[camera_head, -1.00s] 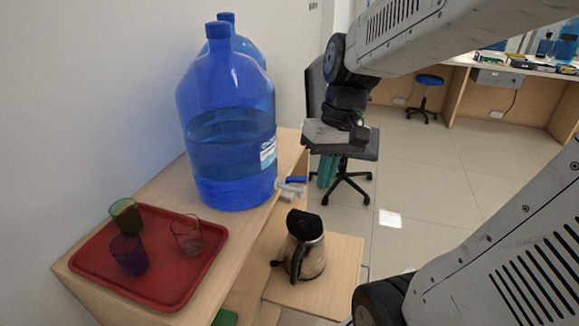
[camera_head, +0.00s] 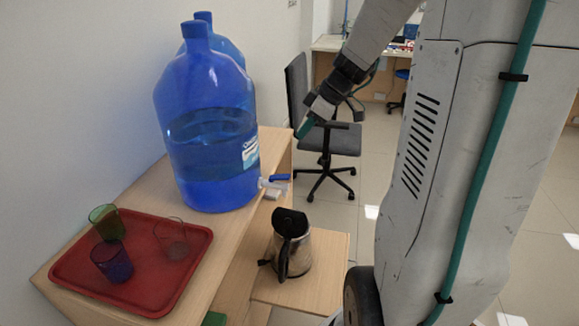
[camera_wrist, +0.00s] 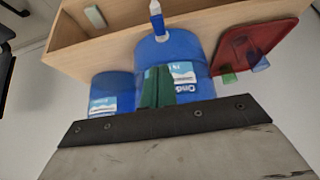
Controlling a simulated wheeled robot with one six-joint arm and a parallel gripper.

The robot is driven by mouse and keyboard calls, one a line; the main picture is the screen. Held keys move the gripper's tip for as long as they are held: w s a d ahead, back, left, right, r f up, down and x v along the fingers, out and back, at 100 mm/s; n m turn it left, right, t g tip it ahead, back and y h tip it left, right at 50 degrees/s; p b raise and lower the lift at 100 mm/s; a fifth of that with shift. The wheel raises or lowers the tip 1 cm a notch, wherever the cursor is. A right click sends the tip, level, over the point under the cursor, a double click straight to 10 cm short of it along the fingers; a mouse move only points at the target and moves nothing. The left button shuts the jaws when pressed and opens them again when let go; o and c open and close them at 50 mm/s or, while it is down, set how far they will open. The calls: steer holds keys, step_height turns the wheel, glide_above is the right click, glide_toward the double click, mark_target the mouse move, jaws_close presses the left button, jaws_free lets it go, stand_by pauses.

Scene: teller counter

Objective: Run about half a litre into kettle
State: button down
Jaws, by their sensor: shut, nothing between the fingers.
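A blue water bottle (camera_head: 205,150), a little over half full, stands on the wooden counter. Its tap (camera_head: 272,182), with a blue lever, sticks out over the edge; I see no stream. The kettle (camera_head: 297,255) stands upright on a lower shelf below the tap. Its black top seems raised; the inside is hidden. My gripper (camera_head: 305,126) is shut and empty, in the air right of and above the tap. In the wrist view my shut green fingers (camera_wrist: 158,87) lie in front of the bottle (camera_wrist: 185,50), with the tap (camera_wrist: 157,22) beyond them. The kettle is not in that view.
A second blue bottle (camera_head: 228,50) stands behind the first. A red tray (camera_head: 165,298) with three cups lies on the counter's near left. The lower shelf (camera_head: 325,275) has bare room right of the kettle. An office chair (camera_head: 335,140) stands on the floor behind my gripper.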

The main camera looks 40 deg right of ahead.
glide_above(283, 175)
steer(key=s, duration=0.1)
steer(key=f, duration=0.8)
steer(key=shift+d+f, duration=0.25)
steer(key=shift+s+d+f, duration=0.1)
steer(key=shift+f, duration=0.55)
steer(key=shift+s+d+f, duration=0.1)
steer(key=shift+f, duration=0.5)
steer(key=shift+s+d+f, duration=0.1)
steer(key=shift+f, duration=0.65)
